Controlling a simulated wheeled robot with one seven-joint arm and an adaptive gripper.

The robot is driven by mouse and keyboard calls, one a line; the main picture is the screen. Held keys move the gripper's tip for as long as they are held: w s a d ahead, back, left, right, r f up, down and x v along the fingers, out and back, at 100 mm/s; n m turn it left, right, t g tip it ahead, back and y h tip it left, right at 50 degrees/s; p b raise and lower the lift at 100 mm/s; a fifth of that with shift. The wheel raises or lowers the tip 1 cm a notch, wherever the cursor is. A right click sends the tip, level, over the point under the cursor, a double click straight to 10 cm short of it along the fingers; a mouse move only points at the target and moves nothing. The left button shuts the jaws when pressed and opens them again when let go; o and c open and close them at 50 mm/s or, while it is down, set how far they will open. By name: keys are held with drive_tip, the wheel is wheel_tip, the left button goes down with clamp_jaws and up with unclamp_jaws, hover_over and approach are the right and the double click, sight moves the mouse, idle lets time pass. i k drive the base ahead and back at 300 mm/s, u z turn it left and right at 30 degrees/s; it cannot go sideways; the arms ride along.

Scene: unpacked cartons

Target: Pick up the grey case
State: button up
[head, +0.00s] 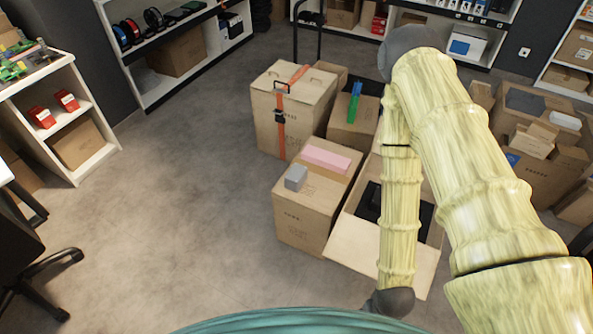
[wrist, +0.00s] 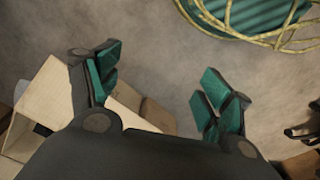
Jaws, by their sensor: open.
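A small grey case (head: 296,178) lies on top of a closed brown carton (head: 305,215) near the middle of the head view, beside a flat pink box (head: 326,159). My gripper (wrist: 160,85) shows in the wrist view with its green-padded fingers spread wide and nothing between them. Bare floor and a carton's edge lie beyond the fingers. In the head view my arm hangs down to the right of the case, and the fingers are not visible there. The gripper is apart from the case. I cannot clearly make out the case in the wrist view.
An open carton (head: 343,239) with dark contents stands right of the case's carton, partly behind my arm. A taller strapped carton (head: 265,107) stands behind. More cartons (head: 545,165) crowd the right. Floor on the left is clear, up to a shelf (head: 88,160) and a chair (head: 30,275).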

sight(296, 175)
drive_tip(key=z, duration=0.95)
drive_tip(key=k, duration=0.6)
drive_tip(key=u, duration=1)
drive_tip(key=i, duration=1.35)
drive_tip(key=u, duration=0.05)
